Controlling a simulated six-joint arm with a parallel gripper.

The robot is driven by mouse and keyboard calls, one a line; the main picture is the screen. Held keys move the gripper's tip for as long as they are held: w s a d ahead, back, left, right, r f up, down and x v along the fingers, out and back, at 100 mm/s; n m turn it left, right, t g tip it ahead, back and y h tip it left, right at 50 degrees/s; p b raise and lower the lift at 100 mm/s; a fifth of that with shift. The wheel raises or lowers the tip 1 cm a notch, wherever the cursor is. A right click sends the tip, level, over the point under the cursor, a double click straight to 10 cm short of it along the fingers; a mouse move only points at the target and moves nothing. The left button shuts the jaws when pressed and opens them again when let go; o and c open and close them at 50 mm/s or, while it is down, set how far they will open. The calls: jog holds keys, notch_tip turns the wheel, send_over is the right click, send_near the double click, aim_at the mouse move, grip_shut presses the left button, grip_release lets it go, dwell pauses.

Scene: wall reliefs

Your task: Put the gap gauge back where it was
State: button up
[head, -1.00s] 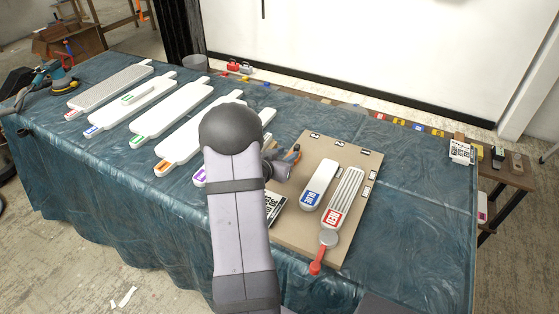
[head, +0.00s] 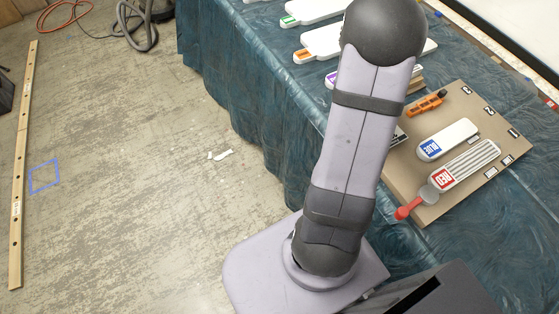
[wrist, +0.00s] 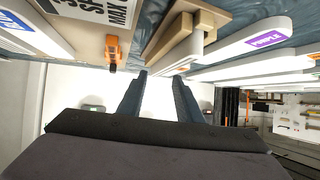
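I cannot tell for certain which thing is the gap gauge. A tan block piece (wrist: 178,42) with a light part beside it lies against the white slab with a purple label (wrist: 235,46) in the wrist view. An orange tool with a dark end (head: 427,103) lies on the tan board (head: 487,118); it also shows in the wrist view (wrist: 113,50). My gripper (wrist: 157,78) is open, its two dark fingers apart with nothing seen between them. The tan piece is just beyond the fingertips. In the head view my arm hides the gripper.
On the board lie a white slab marked BLUE (head: 458,133), a ribbed slab marked RED (head: 472,160) and a red-handled tool (head: 408,209). Several white slabs, one with an orange label (head: 318,48), lie on the blue-covered table (head: 225,75). Open floor (head: 130,200) is left.

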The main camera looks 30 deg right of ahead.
jog(key=w+a+f+n+t+y, duration=0.15)
jog(key=w+a+n+y, duration=0.3)
jog(key=a, duration=0.85)
jog(key=w+a+f+n+t+y, duration=0.1)
jog(key=w+a+n+t+y, duration=0.25)
jog(key=a, duration=0.95)
jog(key=s+a+n+g+y, duration=0.3)
jog(key=s+a+n+g, duration=0.1)
jog(key=a, duration=0.7)
jog(key=s+a+n+g, duration=0.3)
jog(key=s+a+g, duration=0.1)
jog(key=s, duration=0.7)
jog(key=shift+a+y, duration=0.3)
jog(key=shift+a, duration=0.55)
jog(key=shift+s, duration=0.1)
notch_tip(320, 180, up, 6)
jog(key=p, duration=0.6)
jog(key=shift+r, duration=0.25)
